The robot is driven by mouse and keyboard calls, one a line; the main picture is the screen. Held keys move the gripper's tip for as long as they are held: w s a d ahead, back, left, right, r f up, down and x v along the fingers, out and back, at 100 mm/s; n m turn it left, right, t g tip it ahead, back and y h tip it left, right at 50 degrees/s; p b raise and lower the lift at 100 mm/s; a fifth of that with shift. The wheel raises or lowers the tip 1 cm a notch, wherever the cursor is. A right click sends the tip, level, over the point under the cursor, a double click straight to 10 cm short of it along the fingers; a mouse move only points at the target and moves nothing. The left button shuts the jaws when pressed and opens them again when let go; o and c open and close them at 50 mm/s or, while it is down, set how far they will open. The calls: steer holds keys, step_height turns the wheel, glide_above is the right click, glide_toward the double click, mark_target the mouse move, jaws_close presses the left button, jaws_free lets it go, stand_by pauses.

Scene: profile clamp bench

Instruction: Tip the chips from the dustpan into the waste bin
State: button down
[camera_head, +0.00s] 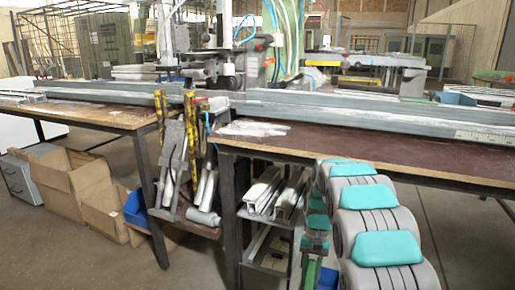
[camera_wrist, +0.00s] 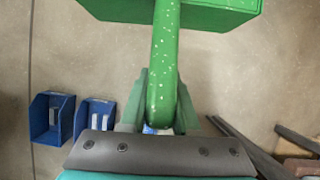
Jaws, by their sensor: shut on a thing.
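My gripper (camera_wrist: 161,92) is shut on the handle of the green dustpan (camera_wrist: 164,55) in the wrist view, with one finger on each side of it. The handle is speckled with pale dots. The wider green pan part (camera_wrist: 215,17) is cut off by the top edge, so its inside is hidden. I cannot see any chips. In the head view, a narrow green part (camera_head: 310,272), perhaps the dustpan, shows low beside my arm. I cannot make out a thing that is clearly the waste bin.
Two blue open bins (camera_wrist: 52,117) (camera_wrist: 95,117) stand on the floor at left in the wrist view. The head view shows a workbench (camera_head: 300,142) with long metal profiles, a lower rack (camera_head: 265,235), and cardboard boxes (camera_head: 65,180) at left.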

steer(key=s+f+m+t+y, duration=0.1)
steer(key=s+f+m+t, duration=0.2)
steer(key=m, duration=0.6)
steer(key=s+d+f+m+t+y, duration=0.1)
steer(key=s+f+m+t+y, duration=0.1)
steer(key=s+f+m, duration=0.4)
steer(key=shift+s+d+f+m+t+p, duration=0.15)
steer(key=shift+s+f+m+t+p, duration=0.4)
steer(key=shift+m, duration=1.35)
steer(key=shift+s+r, duration=0.35)
